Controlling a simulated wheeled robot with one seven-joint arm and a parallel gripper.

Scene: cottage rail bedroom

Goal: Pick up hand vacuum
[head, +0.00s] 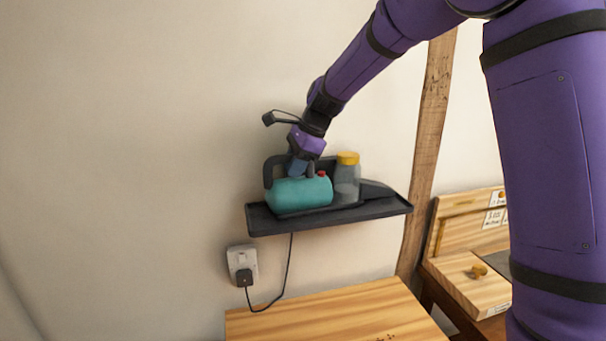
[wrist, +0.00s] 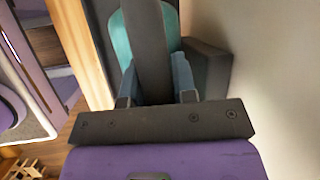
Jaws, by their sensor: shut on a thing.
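My gripper (head: 299,168) reaches down from above and is shut on the vacuum's dark handle. In the wrist view the handle of the hand vacuum (wrist: 147,45) runs between the fingers of my gripper (wrist: 158,95), with the teal body behind it. The fingertips are partly hidden in the head view.
A wall socket (head: 242,263) with a plug and black cord is below the shelf. A wooden tabletop (head: 335,312) lies under it. A wooden post (head: 431,130) stands right of the shelf, and a wooden desk unit (head: 468,275) is at the lower right.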

